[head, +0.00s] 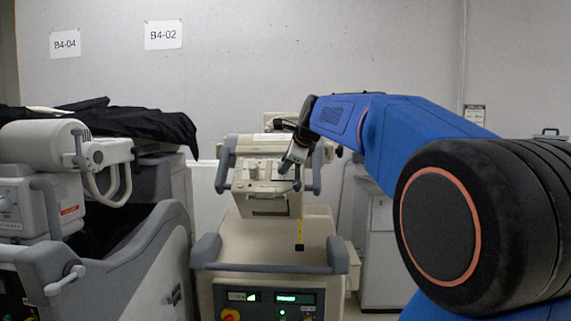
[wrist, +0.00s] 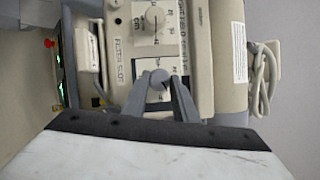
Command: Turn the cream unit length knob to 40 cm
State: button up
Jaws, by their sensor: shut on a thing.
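The cream unit (head: 262,205) stands ahead, with its boxy head and front panel below my arm. In the wrist view, a round grey knob (wrist: 160,77) sits between the two grey fingers of my gripper (wrist: 160,84), and the fingers are shut on it. Its scale and label are largely hidden by the fingers, so I cannot read its setting or tell if it is the length knob. A second knob (wrist: 152,18) with a dial scale and "cm" beside it shows above, clear of the fingers. In the head view, my gripper (head: 290,160) reaches the panel from the upper right.
A grey unit with a white cylindrical head (head: 45,145) stands at the left, with a black cover (head: 140,125) behind it. A yellow strip (head: 299,232) hangs before the cream unit. Grey handles flank its head. A coiled cable (wrist: 262,75) lies to the right in the wrist view.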

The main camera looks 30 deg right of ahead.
jog(key=m+h, duration=0.1)
jog(key=m, duration=0.2)
jog(key=m+t+h, duration=0.1)
jog(key=m, duration=0.2)
jog(key=shift+a+f+m, duration=0.2)
jog(key=shift+m, duration=0.2)
jog(key=shift+m+h, duration=0.3)
jog(key=o, duration=1)
jog(key=shift+o, duration=0.2)
jog(key=shift+s, duration=0.1)
jog(key=v, duration=1.7)
jog(key=shift+s+f, duration=0.2)
jog(key=shift+s, duration=0.1)
